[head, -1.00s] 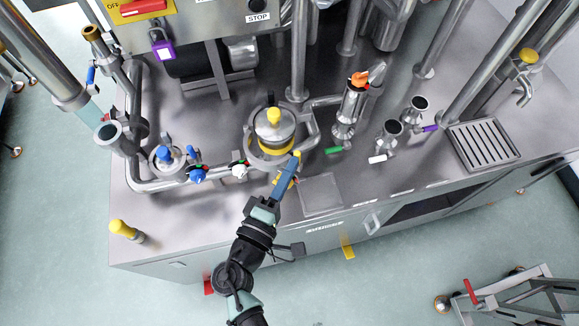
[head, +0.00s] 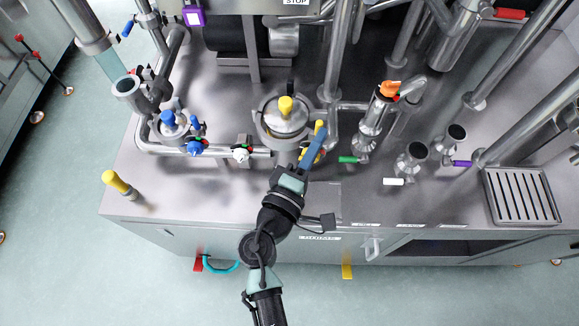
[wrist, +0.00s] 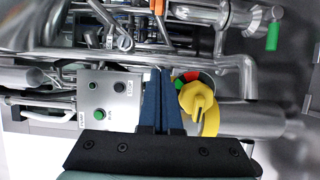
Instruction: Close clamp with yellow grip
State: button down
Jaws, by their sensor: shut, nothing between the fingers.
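A yellow grip (head: 319,127) shows at the vessel's right front side, by the tips of my gripper (head: 320,134). Contact cannot be told. The clamp's ring and how far it is closed are partly hidden by my fingers. My gripper is shut and empty; its blue fingers show together in the wrist view (wrist: 160,72). A yellow piece (wrist: 197,102) lies just right of them there; I cannot tell which part it is.
Pipes with a blue valve (head: 195,149) and a white valve (head: 241,153) run left of the vessel. A fitting with an orange handle (head: 389,90) stands to the right, with a green handle (head: 348,159) below. A yellow-topped post (head: 115,181) stands at the bench's left corner.

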jog(key=shift+b+x, duration=1.1)
jog(key=shift+x, duration=1.4)
jog(key=shift+w, duration=0.1)
